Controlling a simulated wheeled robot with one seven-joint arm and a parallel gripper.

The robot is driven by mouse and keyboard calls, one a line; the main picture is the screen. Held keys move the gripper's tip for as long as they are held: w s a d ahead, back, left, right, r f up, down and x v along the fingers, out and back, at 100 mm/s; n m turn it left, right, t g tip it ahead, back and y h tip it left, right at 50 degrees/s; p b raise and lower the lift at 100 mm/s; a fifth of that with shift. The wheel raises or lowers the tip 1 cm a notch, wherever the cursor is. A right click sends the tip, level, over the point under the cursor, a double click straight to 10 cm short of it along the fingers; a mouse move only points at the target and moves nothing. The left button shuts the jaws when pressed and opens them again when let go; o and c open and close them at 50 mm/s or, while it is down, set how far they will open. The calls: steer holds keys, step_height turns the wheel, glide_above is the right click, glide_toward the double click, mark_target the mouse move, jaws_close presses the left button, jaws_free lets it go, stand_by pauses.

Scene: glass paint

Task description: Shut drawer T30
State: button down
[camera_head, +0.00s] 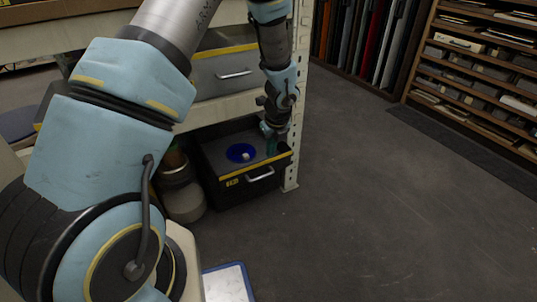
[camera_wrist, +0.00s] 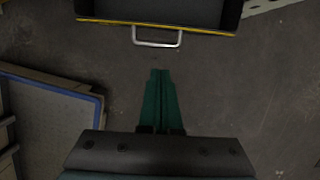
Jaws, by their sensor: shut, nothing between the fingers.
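The black drawer (camera_head: 238,194) is pulled open at the bottom of the shelving. It has a yellow top edge, a small yellow label too small to read surely, and a silver handle (camera_head: 261,174). A blue round thing (camera_head: 240,153) with a small pale item lies inside. In the wrist view, the drawer's front edge (camera_wrist: 190,27) and handle (camera_wrist: 157,42) show at the top. My gripper (camera_wrist: 160,72) has its green fingers together and empty, pointing toward the handle with a visible gap below it in the picture. In the head view my gripper (camera_head: 271,143) appears over the drawer's right side.
A grey drawer (camera_head: 222,75) above is shut. A white perforated post (camera_head: 296,120) stands right of the drawer. A pale canister (camera_head: 183,195) is at its left. A blue-edged tray (camera_head: 228,283) lies on the floor. Open floor (camera_head: 390,210) extends right.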

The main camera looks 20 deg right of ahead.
steer(key=s+d+f+n+h+b, duration=0.5)
steer(key=d+f, duration=0.3)
steer(key=d, duration=0.5)
steer(key=n+t+y+b, duration=0.8)
steer(key=n+t+b, duration=0.45)
steer(key=t, duration=0.25)
glide_toward(261, 162)
steer(key=shift+n, duration=0.25)
steer(key=w+b, duration=0.1)
steer(key=b, duration=0.1)
steer(key=w+b, duration=0.3)
steer(key=w, duration=0.1)
steer(key=shift+w+a+f+b, duration=0.1)
steer(key=shift+a+f+b, duration=0.15)
steer(key=shift+a+b, duration=0.15)
steer(key=shift+w+a+r+b, duration=0.1)
steer(key=shift+w+b, duration=0.1)
steer(key=shift+w, duration=0.2)
steer(key=shift+w+a+r+b, duration=0.1)
steer(key=shift+w+b, duration=0.05)
steer(key=shift+w, duration=0.2)
